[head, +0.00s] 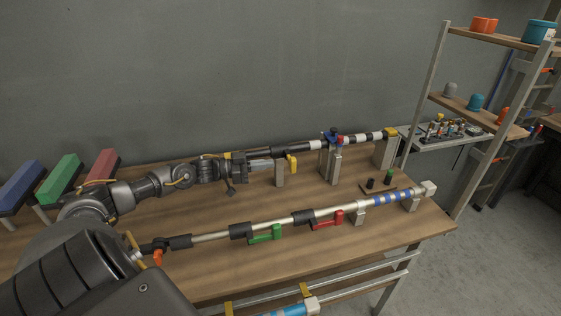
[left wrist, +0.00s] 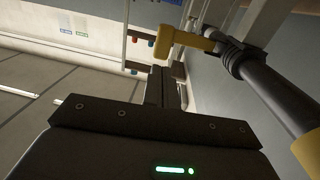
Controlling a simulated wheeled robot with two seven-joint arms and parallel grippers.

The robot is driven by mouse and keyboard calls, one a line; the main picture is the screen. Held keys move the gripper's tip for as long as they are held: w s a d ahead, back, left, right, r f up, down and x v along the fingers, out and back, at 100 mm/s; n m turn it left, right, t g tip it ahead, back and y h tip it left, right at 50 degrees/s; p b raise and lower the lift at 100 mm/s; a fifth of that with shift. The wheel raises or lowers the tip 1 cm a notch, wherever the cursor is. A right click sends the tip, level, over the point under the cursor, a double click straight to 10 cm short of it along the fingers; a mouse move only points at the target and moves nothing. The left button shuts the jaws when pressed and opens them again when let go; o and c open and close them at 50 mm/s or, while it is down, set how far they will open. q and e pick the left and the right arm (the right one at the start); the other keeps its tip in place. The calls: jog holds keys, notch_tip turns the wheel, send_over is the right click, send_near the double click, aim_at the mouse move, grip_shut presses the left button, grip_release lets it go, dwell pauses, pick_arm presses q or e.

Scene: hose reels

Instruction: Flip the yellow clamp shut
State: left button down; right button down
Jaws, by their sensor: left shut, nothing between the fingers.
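The yellow clamp (head: 292,163) is on the rear pole, just right of my left gripper (head: 267,164) in the head view. Its lever sticks out from the pole on the near side. In the left wrist view the yellow clamp (left wrist: 190,40) stands out sideways from the dark pole, its end above and just right of the fingertips. My left gripper (left wrist: 167,73) is shut and empty, with a small gap seeming to lie between its fingers and the clamp. My right gripper does not show.
The rear pole (head: 360,138) rests on grey supports (head: 280,174). A front pole (head: 210,237) carries a green clamp (head: 265,235) and a red clamp (head: 328,220). Small dark cylinders (head: 371,184) stand between the poles. A shelf (head: 466,107) stands at the right.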

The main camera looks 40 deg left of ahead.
aim_at(291, 159)
pick_arm(q)
jog(key=shift+p+x, duration=0.85)
jog(key=shift+x, duration=1.6)
